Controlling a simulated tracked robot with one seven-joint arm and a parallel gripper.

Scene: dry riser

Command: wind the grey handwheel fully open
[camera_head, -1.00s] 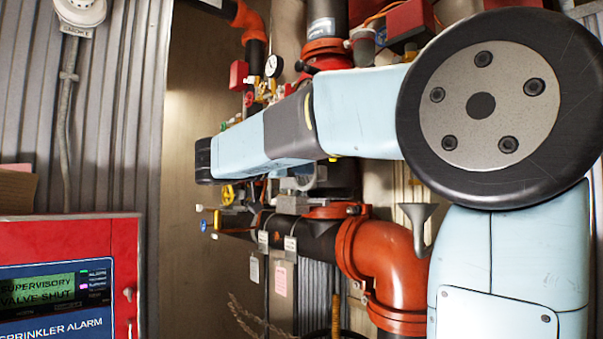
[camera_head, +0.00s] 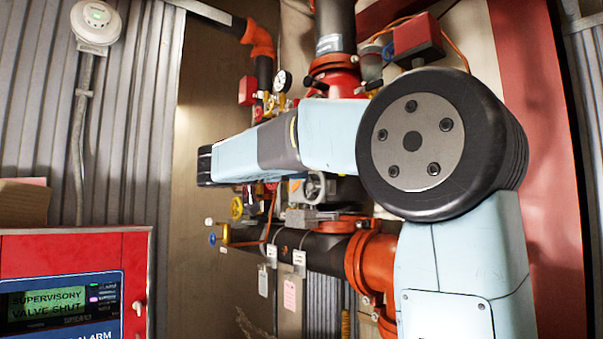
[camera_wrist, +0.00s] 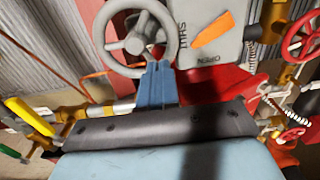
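The grey handwheel (camera_wrist: 111,62) is at the top of the wrist view, beside a grey box (camera_wrist: 238,22) marked SHUT and OPEN. An orange pointer (camera_wrist: 213,30) lies slanted on the box. My gripper (camera_wrist: 158,66) shows as blue fingers close together, their tips overlapping the lower rim of the wheel. I cannot tell whether they grip the rim or only touch it. In the head view a small part of the handwheel (camera_head: 313,187) shows below my arm. The gripper is hidden there.
A red alarm panel (camera_head: 80,255) at lower left reads SUPERVISORY VALVE SHUT. Black pipe (camera_head: 325,250) with orange couplings runs below the wheel. A yellow-handled lever (camera_wrist: 28,115) is left of my gripper, and a red handwheel (camera_wrist: 300,38) is at right.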

